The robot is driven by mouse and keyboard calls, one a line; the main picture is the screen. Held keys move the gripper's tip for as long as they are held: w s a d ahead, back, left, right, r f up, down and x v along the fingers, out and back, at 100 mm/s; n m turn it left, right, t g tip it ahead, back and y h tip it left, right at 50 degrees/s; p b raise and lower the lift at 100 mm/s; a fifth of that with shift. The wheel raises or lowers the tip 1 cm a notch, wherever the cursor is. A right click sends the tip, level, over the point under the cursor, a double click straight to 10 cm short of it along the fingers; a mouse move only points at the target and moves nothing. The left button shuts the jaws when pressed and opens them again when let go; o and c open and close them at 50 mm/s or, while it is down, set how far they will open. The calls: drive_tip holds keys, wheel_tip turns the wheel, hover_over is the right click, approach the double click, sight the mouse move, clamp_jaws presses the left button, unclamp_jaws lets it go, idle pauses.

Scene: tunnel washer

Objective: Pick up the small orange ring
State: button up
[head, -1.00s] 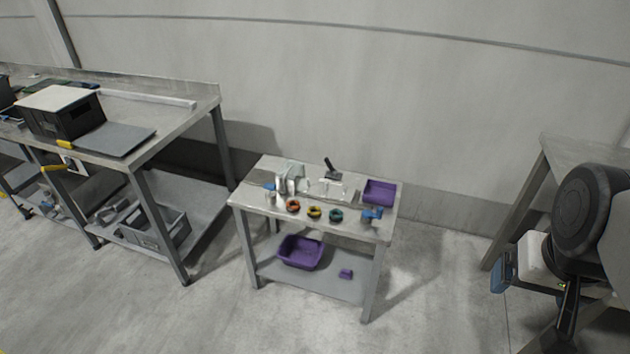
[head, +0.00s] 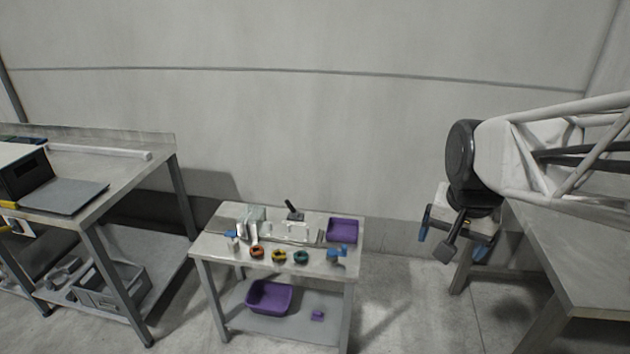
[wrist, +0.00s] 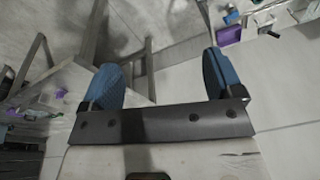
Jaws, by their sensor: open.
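The small orange ring (head: 257,251) sits on top of the small metal table (head: 215,246), near its front edge, at the left end of a row with a yellow ring (head: 279,256) and a teal ring (head: 301,257). My gripper (head: 452,232) is well to the right of that table in the head view, raised and apart from the ring. In the wrist view its two blue fingers (wrist: 168,80) are spread wide with nothing between them. I cannot make out the orange ring in the wrist view.
A purple tray (head: 342,230) and a blue part (head: 337,253) are on the table's right side. Clear and metal fixtures stand behind the rings. A purple bin (head: 269,296) sits on the lower shelf. Larger benches stand left (head: 110,205) and right (head: 585,265).

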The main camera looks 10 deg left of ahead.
drive_tip(key=w+a+f+m, duration=0.2)
drive_tip(key=w+a, duration=0.3)
drive_tip(key=w, duration=0.3)
drive_tip(key=w+a+f+m, duration=0.1)
drive_tip(key=w+a+m, duration=0.1)
drive_tip(key=w+a, duration=0.5)
drive_tip(key=m+g, duration=0.2)
drive_tip(key=m, duration=0.8)
hover_over(255, 249)
drive_tip(key=s, duration=0.1)
wheel_tip(255, 249, down, 36)
drive_tip(key=shift+d+f, duration=0.1)
drive_tip(key=shift+d, duration=0.15)
drive_tip(key=shift+f, duration=1.3)
drive_tip(key=shift+f, duration=0.15)
drive_tip(key=shift+f, duration=2.45)
